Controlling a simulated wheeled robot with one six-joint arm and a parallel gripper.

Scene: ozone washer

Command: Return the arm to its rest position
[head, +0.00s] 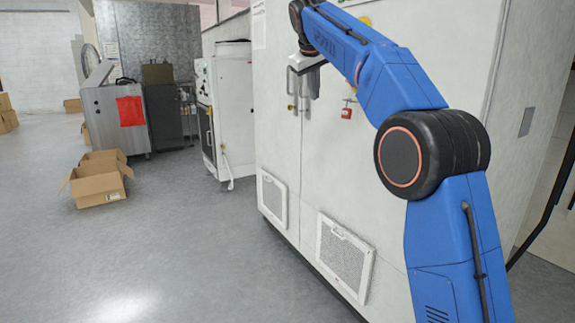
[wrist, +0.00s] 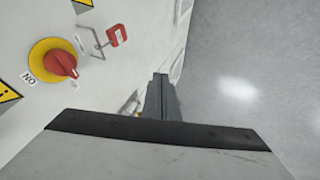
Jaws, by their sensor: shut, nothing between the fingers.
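My blue arm (head: 385,85) reaches up and forward in front of a tall white cabinet (head: 385,190) in the head view. My gripper (head: 306,88) hangs at the arm's far end, close to the cabinet's door handles. Whether it touches them cannot be told. In the wrist view, the fingers of my gripper (wrist: 160,85) are together with nothing between them. The wrist view also shows a red rotary switch on a yellow plate (wrist: 58,64) on the cabinet face, marked ON. A red padlock (wrist: 117,36) hangs near it on a metal loop.
The cabinet has vent grilles (head: 345,257) low on its front. A smaller white machine (head: 228,115) stands behind it to the left. An open cardboard box (head: 97,182) lies on the floor near a grey metal unit (head: 112,110). The grey floor (head: 170,255) at front left is clear.

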